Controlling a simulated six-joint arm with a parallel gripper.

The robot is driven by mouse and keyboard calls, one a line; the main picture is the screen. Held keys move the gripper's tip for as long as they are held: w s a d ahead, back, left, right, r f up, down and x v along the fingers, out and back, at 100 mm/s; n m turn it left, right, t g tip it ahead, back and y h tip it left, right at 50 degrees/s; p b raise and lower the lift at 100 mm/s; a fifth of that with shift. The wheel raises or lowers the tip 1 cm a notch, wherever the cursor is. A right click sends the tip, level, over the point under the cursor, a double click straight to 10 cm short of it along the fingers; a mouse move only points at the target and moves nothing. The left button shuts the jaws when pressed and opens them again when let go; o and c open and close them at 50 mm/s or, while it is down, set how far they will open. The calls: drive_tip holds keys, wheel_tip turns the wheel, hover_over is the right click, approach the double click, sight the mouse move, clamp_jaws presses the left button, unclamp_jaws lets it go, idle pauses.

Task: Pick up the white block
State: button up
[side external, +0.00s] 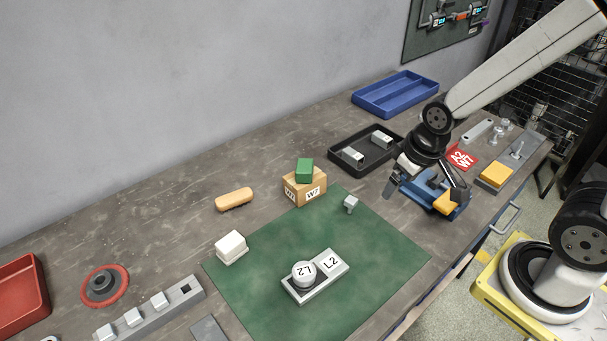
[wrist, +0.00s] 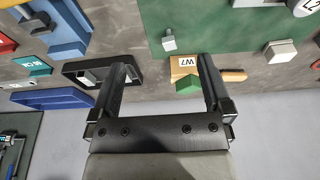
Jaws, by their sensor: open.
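The white block (side external: 231,247) stands on the left edge of the green mat (side external: 385,250). In the wrist view the white block (wrist: 280,52) shows at the upper right, well off to the right of my fingers. My gripper (side external: 424,186) is open and empty, above the right part of the bench near a blue fixture (side external: 440,188). It is far from the white block, across the mat. In the wrist view my gripper (wrist: 168,62) shows both fingers spread apart with nothing between them.
Near the mat's back corner a green block (side external: 304,170) sits on a cardboard box (side external: 300,192), with a tan rounded piece (side external: 234,199) beside it. A grey block with a round knob (side external: 304,273) stands on the mat. A black tray (side external: 350,139) lies behind my gripper.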

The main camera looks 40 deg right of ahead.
drive_tip(key=shift+w, duration=0.1)
drive_tip(key=shift+c, duration=0.2)
drive_tip(key=w+a+f+m+g+y, duration=0.1)
drive_tip(key=w+a+m+g+y, duration=0.1)
drive_tip(key=w+a+m+y, duration=0.4)
drive_tip(key=w+a+f+m+g+y, duration=0.2)
drive_tip(key=w+a+m+y, duration=0.5)
drive_tip(key=w+a+m, duration=0.3)
drive_tip(key=w+a, duration=0.3)
drive_tip(key=a, duration=0.3)
drive_tip(key=shift+w+m+y, duration=0.2)
drive_tip(key=shift+m+y, duration=0.1)
drive_tip(key=shift+m, duration=0.1)
drive_tip(key=shift+a+f, duration=0.1)
drive_tip(key=shift+f, duration=0.1)
approach(234, 238)
drive_tip(key=x, duration=0.4)
drive_tip(key=shift+f, duration=0.1)
drive_tip(key=shift+s+a+f, duration=0.1)
drive_tip(key=shift+a, duration=0.4)
drive_tip(key=shift+a, duration=0.1)
